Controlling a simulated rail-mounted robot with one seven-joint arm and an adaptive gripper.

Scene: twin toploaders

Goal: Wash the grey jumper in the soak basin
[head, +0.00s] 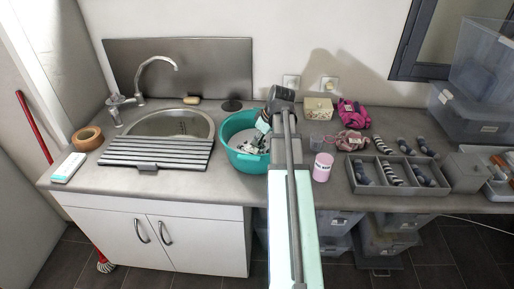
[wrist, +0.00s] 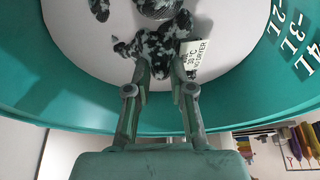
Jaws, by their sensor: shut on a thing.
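The soak basin (head: 232,160) is a round teal tub on the worktop, right of the sink; its inner wall with litre marks fills the wrist view (wrist: 245,100). A dark grey garment mottled with white, apparently the grey jumper (wrist: 155,42), lies crumpled in the basin, with a white care label (wrist: 192,58) showing. My gripper (wrist: 164,72) reaches over the rim into the basin and is shut on a fold of the garment. In the head view the garment shows only partly, beside my gripper (head: 261,128). My arm hides the basin's right side.
Beyond are crumpled pink cloths (head: 353,113), a floral box (head: 318,108) and a grey divided tray (head: 398,180). A slatted rack (head: 155,152) partly covers the sink (head: 185,122).

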